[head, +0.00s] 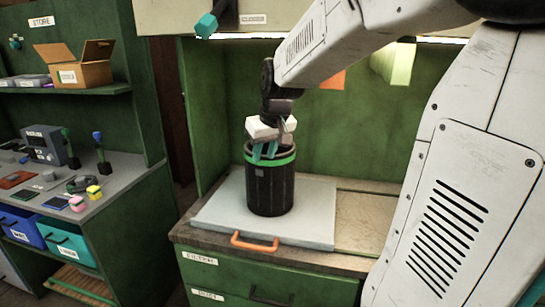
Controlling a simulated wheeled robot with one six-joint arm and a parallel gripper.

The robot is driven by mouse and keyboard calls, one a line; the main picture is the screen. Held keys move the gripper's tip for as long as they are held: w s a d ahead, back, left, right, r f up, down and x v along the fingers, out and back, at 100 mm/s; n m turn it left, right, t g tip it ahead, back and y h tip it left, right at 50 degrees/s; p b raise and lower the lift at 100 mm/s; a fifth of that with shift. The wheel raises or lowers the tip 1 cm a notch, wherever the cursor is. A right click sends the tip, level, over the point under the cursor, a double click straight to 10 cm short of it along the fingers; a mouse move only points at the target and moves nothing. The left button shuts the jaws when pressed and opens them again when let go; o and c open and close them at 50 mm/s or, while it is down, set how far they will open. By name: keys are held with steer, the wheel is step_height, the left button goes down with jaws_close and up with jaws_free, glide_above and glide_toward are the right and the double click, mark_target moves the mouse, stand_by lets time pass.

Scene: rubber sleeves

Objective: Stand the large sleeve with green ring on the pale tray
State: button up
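The large sleeve (270,190) is a black ribbed cylinder with a green ring (272,163) just below its top rim. It is upright, and its base appears to rest on the pale tray (314,215), which lies on the wooden counter and has an orange handle at its front. My gripper (265,151) points down at the sleeve's open top. Its two teal fingertips show side by side at the rim, with a small gap between them. I cannot tell whether they pinch the wall or are clear of it. The sleeve's far side and inside are mostly hidden.
Bare wooden counter (365,222) lies right of the tray. Green panels enclose the back and left. Labelled drawers (225,272) are below. On the left, a bench (105,185) holds small tools, with a cardboard box (82,72) on the shelf above. My arm crosses the upper right.

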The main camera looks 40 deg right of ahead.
steer(key=s+a+g, duration=0.1)
steer(key=s+a, duration=0.3)
steer(key=s, duration=0.4)
steer(key=s+a+f+n+g, duration=0.1)
steer(key=s+a, duration=0.4)
steer(key=s, duration=0.4)
steer(key=s+a+f+g, duration=0.1)
steer(key=s+a, duration=0.3)
steer(key=s, duration=0.4)
steer(key=shift+s+a+f+y, duration=0.15)
steer(key=shift+s+a+y, duration=0.05)
steer(key=shift+a+y, duration=0.1)
